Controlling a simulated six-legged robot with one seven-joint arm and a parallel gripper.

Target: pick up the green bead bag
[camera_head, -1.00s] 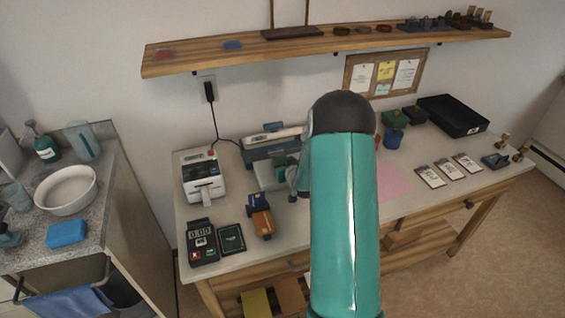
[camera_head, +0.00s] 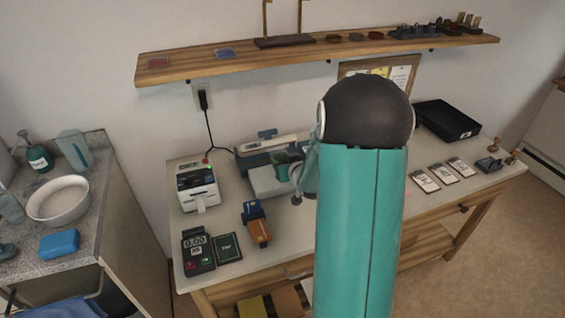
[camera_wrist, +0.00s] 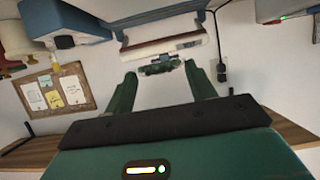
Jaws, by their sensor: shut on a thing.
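My gripper (camera_wrist: 160,78) shows in the wrist view with its two green fingers on either side of a small clear bag with dark green contents (camera_wrist: 160,67), the green bead bag. The fingers are shut on it. The wrist view is upside down, with the table at the top. In the head view my teal arm covers much of the scene, and the gripper's end is mostly hidden behind it near the grey scale-like device (camera_head: 268,182). I cannot make out the bag clearly there.
A blue and white sealer (camera_head: 268,146) stands behind the grey device. A white label printer (camera_head: 197,186), a card terminal (camera_head: 197,250) and a tape dispenser (camera_head: 256,222) stand to the left. Several cards (camera_head: 443,173) and a black tray (camera_head: 447,120) lie right. A wooden shelf (camera_head: 215,62) runs above.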

